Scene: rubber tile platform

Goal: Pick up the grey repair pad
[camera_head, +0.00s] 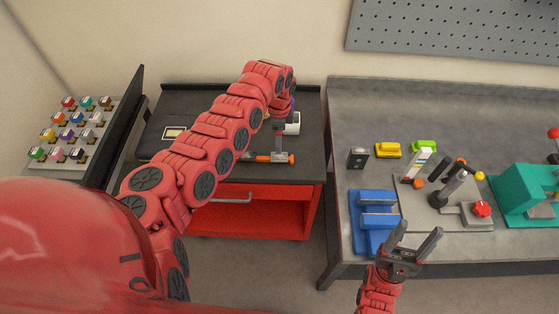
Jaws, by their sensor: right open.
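I cannot pick out the grey repair pad with certainty. A flat grey plate (417,211) lies on the right bench with a black post fixture standing on it. My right gripper (418,236) is open and empty, at the front edge of that bench, just right of the blue block (375,226) and in front of the plate. My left arm reaches over the dark-topped tool cart. My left gripper (279,133) points down there, partly hidden by the arm, and its jaws are not clear. A grey tool with an orange handle (277,158) lies below it.
The right bench (345,120) also holds a black box (357,157), a yellow block (388,150), a green-topped piece (424,147) and a teal fixture (520,195). A rack of coloured bottles (75,130) stands left. The red cart (262,215) has an open front. Pegboard hangs behind.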

